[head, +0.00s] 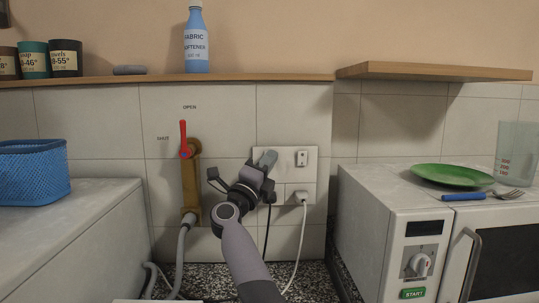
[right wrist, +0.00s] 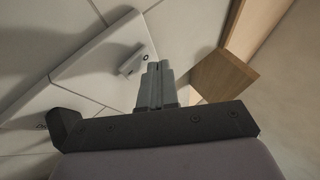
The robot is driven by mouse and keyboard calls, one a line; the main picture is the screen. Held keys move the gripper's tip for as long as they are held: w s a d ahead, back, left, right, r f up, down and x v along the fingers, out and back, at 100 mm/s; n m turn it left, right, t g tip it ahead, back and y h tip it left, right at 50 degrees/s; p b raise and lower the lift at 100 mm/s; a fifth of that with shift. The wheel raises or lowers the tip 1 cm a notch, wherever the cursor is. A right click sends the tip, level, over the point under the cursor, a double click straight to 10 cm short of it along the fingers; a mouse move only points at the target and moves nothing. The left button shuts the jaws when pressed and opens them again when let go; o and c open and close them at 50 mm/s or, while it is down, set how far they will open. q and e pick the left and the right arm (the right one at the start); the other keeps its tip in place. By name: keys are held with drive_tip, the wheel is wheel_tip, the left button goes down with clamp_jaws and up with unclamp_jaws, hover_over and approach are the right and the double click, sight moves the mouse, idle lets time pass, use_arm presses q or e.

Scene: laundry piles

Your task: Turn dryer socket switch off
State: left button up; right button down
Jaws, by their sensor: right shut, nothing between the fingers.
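The white double socket plate (head: 283,158) is on the tiled wall, behind my right gripper. A rocker switch (head: 302,158) shows on its upper right; the upper left part of the plate is covered by my gripper. A white plug (head: 301,197) with a white cable sits at the lower right, and a dark cable hangs at the lower left. My right gripper (head: 266,158) is shut and empty, with its fingertips at the plate's upper left. In the right wrist view, the fingertips (right wrist: 157,66) are close beside a switch (right wrist: 132,60); contact cannot be told. My left gripper is not in view.
A brown pipe with a red lever (head: 183,138) and grey hose stands left of the plate. A white microwave (head: 395,235) is at the right, with a green plate (head: 452,175) on top. A blue basket (head: 35,175) sits at the left. A wooden shelf (head: 430,71) is above.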

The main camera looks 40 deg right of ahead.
drive_tip(key=shift+s+a, duration=0.4)
drive_tip(key=shift+s, duration=0.05)
drive_tip(key=s+a, duration=0.1)
drive_tip(key=s+a+p, duration=0.2)
drive_tip(key=shift+s+a+f, duration=0.1)
drive_tip(key=shift+s+f, duration=0.25)
drive_tip(key=shift+s, duration=0.05)
idle(0.7)
